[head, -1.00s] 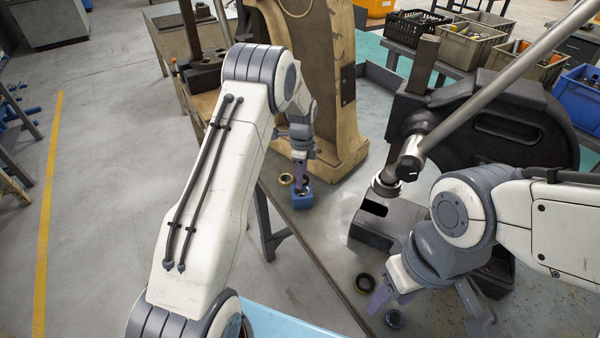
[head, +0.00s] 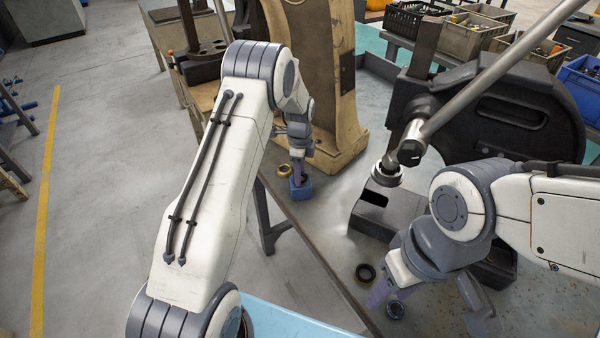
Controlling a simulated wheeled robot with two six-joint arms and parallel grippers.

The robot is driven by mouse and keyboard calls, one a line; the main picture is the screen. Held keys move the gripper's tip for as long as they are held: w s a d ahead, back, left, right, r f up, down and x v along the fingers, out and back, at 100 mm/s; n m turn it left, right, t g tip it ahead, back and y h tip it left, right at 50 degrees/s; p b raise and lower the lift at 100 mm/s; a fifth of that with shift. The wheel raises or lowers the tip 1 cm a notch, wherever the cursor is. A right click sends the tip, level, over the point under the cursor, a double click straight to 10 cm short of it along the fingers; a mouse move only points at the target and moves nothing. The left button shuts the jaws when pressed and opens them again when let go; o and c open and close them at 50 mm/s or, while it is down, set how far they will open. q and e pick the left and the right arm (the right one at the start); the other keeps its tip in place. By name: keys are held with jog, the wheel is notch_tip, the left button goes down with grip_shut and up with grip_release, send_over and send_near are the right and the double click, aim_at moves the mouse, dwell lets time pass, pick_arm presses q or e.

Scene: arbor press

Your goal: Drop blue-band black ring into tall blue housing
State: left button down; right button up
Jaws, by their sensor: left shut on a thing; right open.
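The blue housing (head: 303,194) stands on the bench near its left edge. My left gripper (head: 298,181) points down at its mouth and is shut on a small dark thing. That thing seems to be the black ring; its band is hidden by the fingers and housing. My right gripper (head: 425,305) is open and empty, low over the front of the bench. A small dark ring with a bluish tint (head: 395,310) lies beside its lilac finger; I cannot tell whether it is banded.
A gold-coloured ring (head: 284,170) lies just left of the housing. A black ring (head: 365,273) lies near the bench's front edge. The black arbor press (head: 500,120) with its long lever (head: 490,85) stands between and behind my arms. A tan press frame (head: 335,90) stands behind the housing.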

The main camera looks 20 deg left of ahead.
pick_arm(q)
jog(key=shift+f+b, duration=0.3)
jog(key=shift+f, duration=0.15)
dwell(0.4)
jog(key=shift+c, duration=0.9)
grip_release()
jog(key=shift+r, duration=0.1)
